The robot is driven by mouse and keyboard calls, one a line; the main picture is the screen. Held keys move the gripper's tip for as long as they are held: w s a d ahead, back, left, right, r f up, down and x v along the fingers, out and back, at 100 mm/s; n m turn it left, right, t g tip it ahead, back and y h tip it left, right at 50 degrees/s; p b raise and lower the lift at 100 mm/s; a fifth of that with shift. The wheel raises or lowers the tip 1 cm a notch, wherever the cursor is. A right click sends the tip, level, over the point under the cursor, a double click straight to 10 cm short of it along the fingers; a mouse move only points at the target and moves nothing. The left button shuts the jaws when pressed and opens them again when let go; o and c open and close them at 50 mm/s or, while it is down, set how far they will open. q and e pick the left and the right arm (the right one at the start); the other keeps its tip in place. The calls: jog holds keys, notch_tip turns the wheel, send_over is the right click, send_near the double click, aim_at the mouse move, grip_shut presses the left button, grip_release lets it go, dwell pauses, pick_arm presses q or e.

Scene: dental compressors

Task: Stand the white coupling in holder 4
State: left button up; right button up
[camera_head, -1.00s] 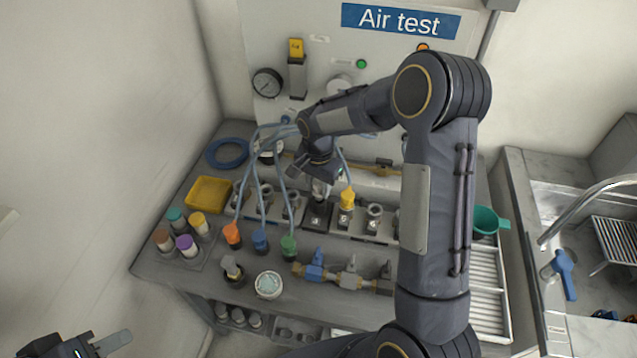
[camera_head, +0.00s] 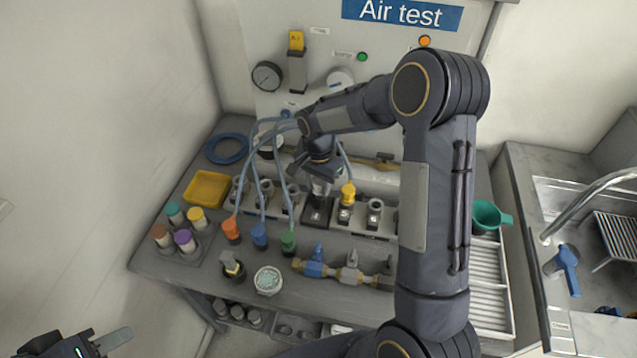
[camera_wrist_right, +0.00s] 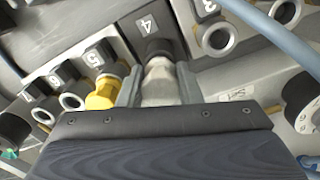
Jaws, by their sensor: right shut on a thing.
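The white coupling (camera_wrist_right: 158,88) is a pale, short cylinder between the two fingers of my right gripper (camera_wrist_right: 158,92), which is shut on it. In the head view the coupling (camera_head: 320,187) is partly hidden under my right gripper (camera_head: 320,178). Holder 4 (camera_wrist_right: 143,27) is a dark block with a white number, in the row on the bench; it also shows in the head view (camera_head: 316,212). The coupling is at the dark mouth of holder 4, roughly upright. I cannot tell how deep it sits. My left gripper (camera_head: 100,343) is low at the left, away from the bench.
A yellow fitting (camera_head: 347,195) stands in the holder beside holder 4, close to my right finger. Blue hoses (camera_head: 280,170) hang to the left. Orange, blue and green connectors (camera_head: 288,241) and a brass valve assembly (camera_head: 345,273) are in front.

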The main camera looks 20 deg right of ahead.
jog(key=shift+f+b, duration=0.4)
jog(key=shift+f, duration=0.2)
jog(key=o, duration=1.1)
jog(key=shift+r, duration=0.1)
jog(key=shift+r+b, duration=0.35)
jog(key=shift+r, duration=3.55)
